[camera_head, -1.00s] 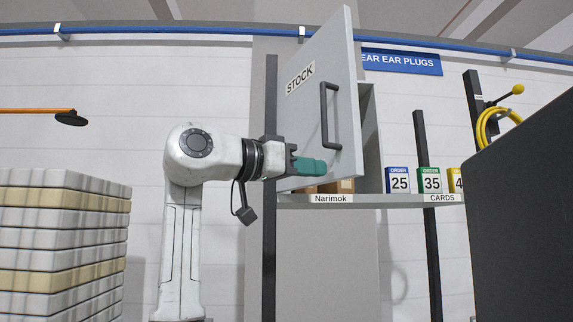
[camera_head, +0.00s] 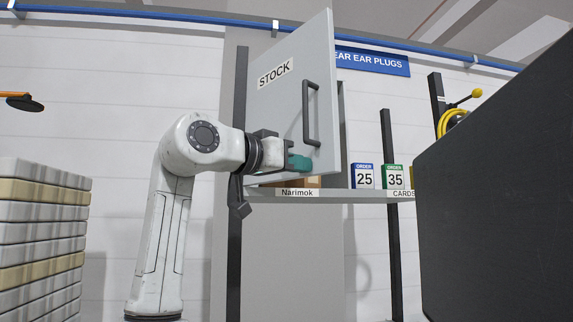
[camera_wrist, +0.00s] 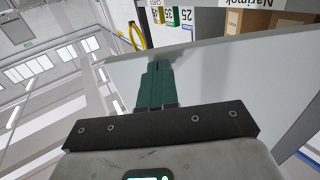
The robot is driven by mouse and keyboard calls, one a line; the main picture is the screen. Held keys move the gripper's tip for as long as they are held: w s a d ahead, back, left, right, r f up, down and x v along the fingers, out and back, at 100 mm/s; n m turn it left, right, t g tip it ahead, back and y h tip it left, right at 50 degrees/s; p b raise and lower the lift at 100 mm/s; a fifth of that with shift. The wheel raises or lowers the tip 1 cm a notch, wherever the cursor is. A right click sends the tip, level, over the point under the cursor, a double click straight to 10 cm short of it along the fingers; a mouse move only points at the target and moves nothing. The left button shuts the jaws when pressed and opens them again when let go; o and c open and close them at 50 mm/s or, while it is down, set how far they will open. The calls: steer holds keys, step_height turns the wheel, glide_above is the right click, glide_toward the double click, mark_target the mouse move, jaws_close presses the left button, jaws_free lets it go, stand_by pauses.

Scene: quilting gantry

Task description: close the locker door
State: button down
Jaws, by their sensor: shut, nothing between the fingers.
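The grey locker door (camera_head: 268,115), marked STOCK, stands open at an angle in the head view, with a dark bar handle (camera_head: 310,112) near its free edge. The locker body (camera_head: 341,115) shows partly behind it. My gripper (camera_head: 308,163) is shut and empty at the door's outer face, low down and below the handle. I cannot tell for sure whether it touches the door. In the wrist view, the green fingers (camera_wrist: 158,75) lie together in front of the pale door panel (camera_wrist: 225,70). The door hides most of the locker's inside.
Brown boxes (camera_head: 312,182) show below the door on the shelf labelled Narimok (camera_head: 340,195). Order cards (camera_head: 364,177) stand to its right. A large dark panel (camera_head: 500,180) fills the right side. Stacked pale layers (camera_head: 40,240) stand at the left.

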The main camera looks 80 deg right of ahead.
steer(key=s+d+n+t+h+p, duration=0.1)
steer(key=s+d+n+t+p, duration=0.1)
steer(key=d+n+t, duration=0.3)
steer(key=s+d+n+t+h+p, duration=0.1)
steer(key=s+d+n+t, duration=0.3)
steer(key=d+t, duration=0.6)
steer(key=d+n+p, duration=0.1)
steer(key=d, duration=0.7)
steer(key=shift+s+d+n+t+h, duration=0.25)
steer(key=shift+d+n+t+h, duration=0.05)
steer(key=shift+d+t, duration=0.1)
steer(key=shift+r, duration=0.1)
steer(key=shift+a, duration=0.1)
